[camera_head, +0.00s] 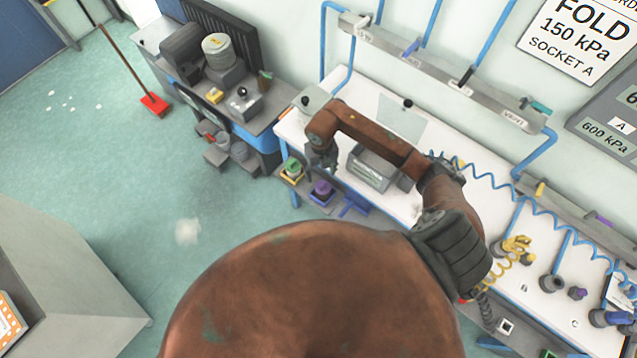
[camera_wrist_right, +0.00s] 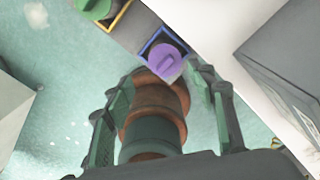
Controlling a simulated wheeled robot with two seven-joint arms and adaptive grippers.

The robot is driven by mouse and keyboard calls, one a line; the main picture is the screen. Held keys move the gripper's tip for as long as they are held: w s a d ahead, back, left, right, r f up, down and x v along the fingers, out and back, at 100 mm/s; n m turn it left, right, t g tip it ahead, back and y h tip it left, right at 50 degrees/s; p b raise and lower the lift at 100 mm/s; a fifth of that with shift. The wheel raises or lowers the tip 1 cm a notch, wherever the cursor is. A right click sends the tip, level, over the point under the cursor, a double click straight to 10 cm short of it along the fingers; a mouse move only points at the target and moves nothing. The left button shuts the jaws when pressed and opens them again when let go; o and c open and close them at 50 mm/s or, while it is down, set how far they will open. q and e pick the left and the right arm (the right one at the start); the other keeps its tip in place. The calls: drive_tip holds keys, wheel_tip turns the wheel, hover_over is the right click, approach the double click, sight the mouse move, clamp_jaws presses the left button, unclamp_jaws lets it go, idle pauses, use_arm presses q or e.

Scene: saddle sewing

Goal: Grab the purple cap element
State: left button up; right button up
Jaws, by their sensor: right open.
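The purple cap (camera_head: 322,187) sits in a blue-edged square holder (camera_head: 314,197) low at the left end of the white bench. In the right wrist view the purple cap (camera_wrist_right: 165,58) lies just ahead of the fingertips, in its blue-rimmed holder (camera_wrist_right: 151,38). My right gripper (camera_head: 322,160) points down above the cap. Its fingers stand apart in the right wrist view (camera_wrist_right: 163,82), and the cap is not between them. A brown and dark green rounded part shows between the fingers; I cannot tell what it is. My left gripper is not in view.
A green cap (camera_head: 292,166) in a yellow-edged holder is left of the purple one. The white bench (camera_head: 386,197) with a grey bin (camera_head: 372,170) is to the right. A grey side table (camera_head: 262,118) stands behind. Open floor (camera_head: 100,190) lies to the left.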

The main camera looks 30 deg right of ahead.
sight(323, 184)
drive_tip(key=f, duration=0.5)
drive_tip(key=shift+s+d+f+p, duration=0.1)
drive_tip(key=shift+s+p, duration=0.2)
drive_tip(key=shift+s, duration=0.1)
drive_tip(key=shift+f, duration=0.3)
drive_tip(key=f, duration=0.2)
drive_tip(key=f+p, duration=0.1)
drive_tip(key=f, duration=0.1)
drive_tip(key=shift+s+d+f, duration=0.15)
drive_tip(key=shift+s+f, duration=0.05)
drive_tip(key=shift+f, duration=0.4)
drive_tip(key=shift+c, duration=1.1)
drive_tip(key=c, duration=0.6)
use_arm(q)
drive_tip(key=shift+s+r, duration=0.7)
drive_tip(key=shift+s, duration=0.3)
use_arm(e)
drive_tip(key=shift+c, duration=0.6)
